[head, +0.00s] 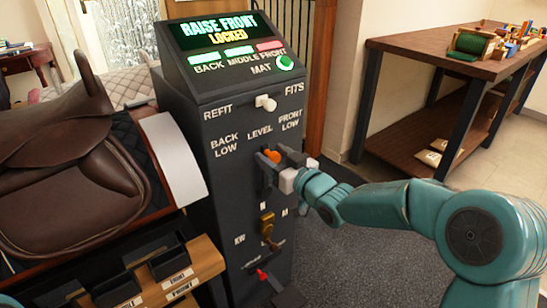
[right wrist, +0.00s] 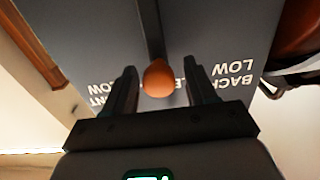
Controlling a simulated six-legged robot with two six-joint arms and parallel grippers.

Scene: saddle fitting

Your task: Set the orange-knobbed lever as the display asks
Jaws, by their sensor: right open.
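The orange knob (head: 272,156) of the lever is on the front of the dark console (head: 225,190), just below the word LEVEL, between BACK LOW and FRONT LOW. The display (head: 218,32) reads RAISE FRONT, LOCKED. My right gripper (head: 277,167) is open at the knob, coming in from the right. In the right wrist view the orange knob (right wrist: 158,78) shows between the two spread fingers, with visible gaps on both sides. The labels there appear upside down. My left gripper is not in view.
A white knob (head: 265,103) sits above, between REFIT and FITS. A yellow-brown lever (head: 267,228) and a red-tipped lever (head: 262,274) are lower on the console. A brown saddle (head: 65,165) stands at left. A wooden bench (head: 440,50) is at right, with open floor before it.

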